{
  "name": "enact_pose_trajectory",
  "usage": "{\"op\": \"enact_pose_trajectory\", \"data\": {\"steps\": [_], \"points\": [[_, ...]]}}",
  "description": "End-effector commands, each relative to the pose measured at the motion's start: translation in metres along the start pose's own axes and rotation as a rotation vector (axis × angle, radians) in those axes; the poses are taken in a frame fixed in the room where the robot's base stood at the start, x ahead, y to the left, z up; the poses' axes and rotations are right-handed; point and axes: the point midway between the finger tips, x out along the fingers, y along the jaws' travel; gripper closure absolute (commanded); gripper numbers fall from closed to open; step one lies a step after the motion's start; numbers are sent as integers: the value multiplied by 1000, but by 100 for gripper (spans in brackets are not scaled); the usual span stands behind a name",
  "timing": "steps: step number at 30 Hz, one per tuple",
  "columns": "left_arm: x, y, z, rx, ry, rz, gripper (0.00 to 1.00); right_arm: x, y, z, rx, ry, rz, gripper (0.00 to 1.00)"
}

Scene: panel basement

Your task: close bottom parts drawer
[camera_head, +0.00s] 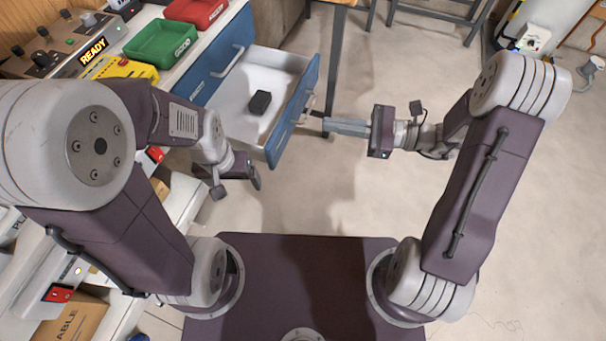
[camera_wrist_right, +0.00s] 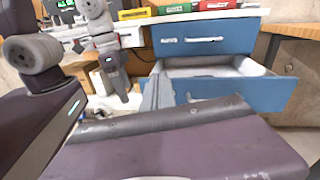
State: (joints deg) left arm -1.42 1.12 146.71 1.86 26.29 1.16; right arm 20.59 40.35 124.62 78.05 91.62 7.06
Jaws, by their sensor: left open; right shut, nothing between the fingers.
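A blue drawer with a white inside stands pulled out from the blue cabinet (camera_head: 205,72); its front (camera_head: 291,112) faces my right arm. A small dark block (camera_head: 260,102) lies in it. The open drawer's blue front (camera_wrist_right: 235,103) also shows in the right wrist view, below a shut drawer (camera_wrist_right: 190,38). My right gripper (camera_head: 326,126) is shut and empty, its fingertips close to the drawer front near the handle; I cannot tell whether they touch. Its fingers also show in the wrist view (camera_wrist_right: 157,92). My left gripper (camera_head: 236,185) is open and empty, at the drawer's near side.
A wooden-topped table (camera_head: 335,3) stands behind the drawer.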

Motion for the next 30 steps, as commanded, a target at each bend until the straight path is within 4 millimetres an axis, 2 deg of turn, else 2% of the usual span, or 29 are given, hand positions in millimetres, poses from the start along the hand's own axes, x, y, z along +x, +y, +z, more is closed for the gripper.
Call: {"op": "enact_pose_trajectory", "data": {"steps": [1, 3, 6, 11, 16, 30], "points": [[43, -1, 4, 0, 0, 0, 13, -13, -6, -60, 47, -7, -70, 100], [59, -1, 6, 0, 1, 0, 13, -27, -8, -92, 97, -13, -118, 100], [69, -1, 7, 0, 1, 0, 13, -38, -7, -113, 135, -19, -156, 100], [67, -1, 6, 0, 2, 0, 13, -42, -9, -112, 136, -17, -169, 100], [70, -1, 7, 0, 2, 0, 13, -30, -10, -112, 136, -16, -164, 100], [93, -2, 9, 0, 1, 0, 13, 67, -24, -112, 133, -16, -160, 100]]}}
